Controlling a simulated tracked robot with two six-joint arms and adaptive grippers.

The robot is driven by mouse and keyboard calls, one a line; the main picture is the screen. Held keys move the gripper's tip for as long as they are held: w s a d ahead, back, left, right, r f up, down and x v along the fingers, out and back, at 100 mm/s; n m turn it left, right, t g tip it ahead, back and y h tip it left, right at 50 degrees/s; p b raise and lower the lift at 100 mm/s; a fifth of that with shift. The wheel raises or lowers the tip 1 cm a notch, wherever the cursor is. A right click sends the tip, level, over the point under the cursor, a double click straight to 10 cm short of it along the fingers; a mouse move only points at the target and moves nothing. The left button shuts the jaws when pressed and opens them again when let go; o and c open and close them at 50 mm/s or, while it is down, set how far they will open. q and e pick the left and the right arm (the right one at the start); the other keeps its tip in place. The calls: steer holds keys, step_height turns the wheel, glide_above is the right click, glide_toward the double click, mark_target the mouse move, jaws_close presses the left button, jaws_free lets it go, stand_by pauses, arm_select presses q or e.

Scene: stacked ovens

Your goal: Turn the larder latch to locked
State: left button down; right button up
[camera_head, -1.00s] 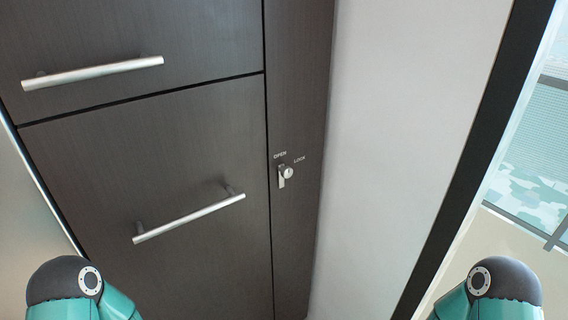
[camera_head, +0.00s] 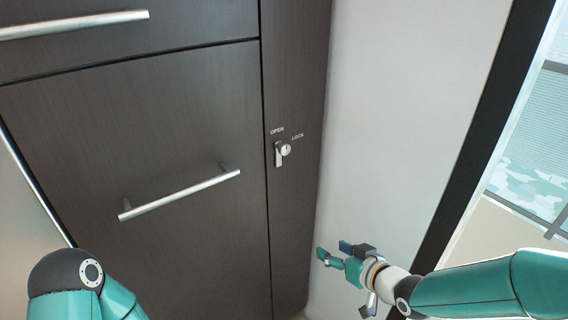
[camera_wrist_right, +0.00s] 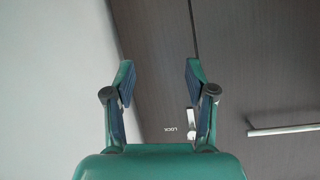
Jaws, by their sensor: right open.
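The larder latch (camera_head: 279,156) is a small silver lever with a round knob on the narrow dark larder panel. Its lever hangs straight down. The word OPEN is printed above it and LOCK to its upper right. My right gripper (camera_head: 331,250) is open and empty, below and to the right of the latch, in front of the pale wall. In the right wrist view its two fingers (camera_wrist_right: 158,70) are apart, and the latch (camera_wrist_right: 191,119) shows partly hidden beside the right-hand finger, near the LOCK label. My left gripper is out of view; only part of that arm shows.
A dark drawer front with a bar handle (camera_head: 180,195) is left of the larder panel, and another handle (camera_head: 75,24) is above it. The pale wall (camera_head: 410,100) is to the right, then a black-framed window. The space before the latch is clear.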

mark_target(286, 152)
step_height(286, 152, up, 19)
steer(key=a+n+t+y+b, duration=0.2)
steer(key=n+t+y, duration=0.2)
steer(key=n, duration=0.2)
arm_select(q)
steer(key=p, duration=0.3)
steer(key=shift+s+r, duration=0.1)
arm_select(e)
steer(key=shift+m, duration=0.3)
steer(key=x, duration=1.6)
steer(key=shift+w+a+f, duration=0.25)
steer(key=shift+f, duration=0.05)
jaws_close()
steer(key=shift+a, duration=0.15)
